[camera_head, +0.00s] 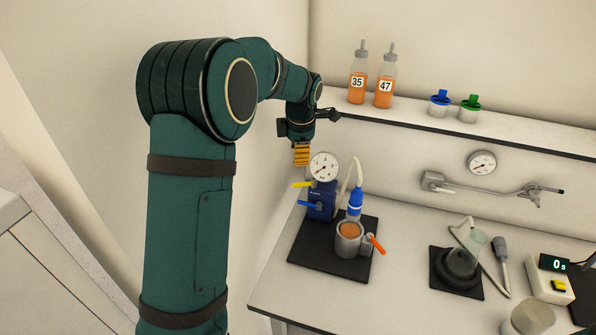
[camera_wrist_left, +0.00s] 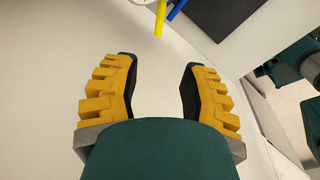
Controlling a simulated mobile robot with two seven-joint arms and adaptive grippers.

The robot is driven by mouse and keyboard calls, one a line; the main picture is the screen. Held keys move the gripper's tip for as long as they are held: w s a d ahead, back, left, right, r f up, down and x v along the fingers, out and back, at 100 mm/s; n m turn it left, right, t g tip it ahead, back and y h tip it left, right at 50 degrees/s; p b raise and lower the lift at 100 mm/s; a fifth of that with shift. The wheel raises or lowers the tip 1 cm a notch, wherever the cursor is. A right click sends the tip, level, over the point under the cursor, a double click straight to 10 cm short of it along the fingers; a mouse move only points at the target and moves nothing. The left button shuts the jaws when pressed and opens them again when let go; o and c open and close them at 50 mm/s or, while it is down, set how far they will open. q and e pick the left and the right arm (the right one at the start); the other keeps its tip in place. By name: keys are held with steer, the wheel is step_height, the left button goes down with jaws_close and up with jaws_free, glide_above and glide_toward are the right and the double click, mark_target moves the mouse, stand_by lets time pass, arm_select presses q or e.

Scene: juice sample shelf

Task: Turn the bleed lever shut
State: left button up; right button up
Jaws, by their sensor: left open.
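A blue pump block (camera_head: 321,200) with a round dial gauge (camera_head: 324,167) on top stands on a black mat at the table's left. A yellow lever (camera_head: 302,184) and a blue lever (camera_head: 310,205) stick out of its left side. I cannot tell which is the bleed lever. In the left wrist view the yellow lever (camera_wrist_left: 160,18) and blue lever (camera_wrist_left: 177,9) show at the top edge, beyond the fingertips. My left gripper (camera_head: 301,156) is above and behind the yellow lever, apart from it. Its yellow-padded fingers (camera_wrist_left: 160,65) are open with nothing between them.
The shelf (camera_head: 420,119) holds bottles 35 (camera_head: 357,90) and 47 (camera_head: 384,93). A wall is close on the left. A flask (camera_head: 470,250) stands at right.

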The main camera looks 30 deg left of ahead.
mark_target(298, 184)
arm_select(q)
steer(key=f, duration=0.4)
steer(key=w+a+f, duration=0.1)
steer(key=f, duration=0.4)
steer(key=w+a+f, duration=0.1)
steer(key=f, duration=0.3)
steer(key=shift+w+f, duration=0.15)
steer(key=shift+f, duration=0.15)
jaws_close()
steer(key=shift+d, duration=0.1)
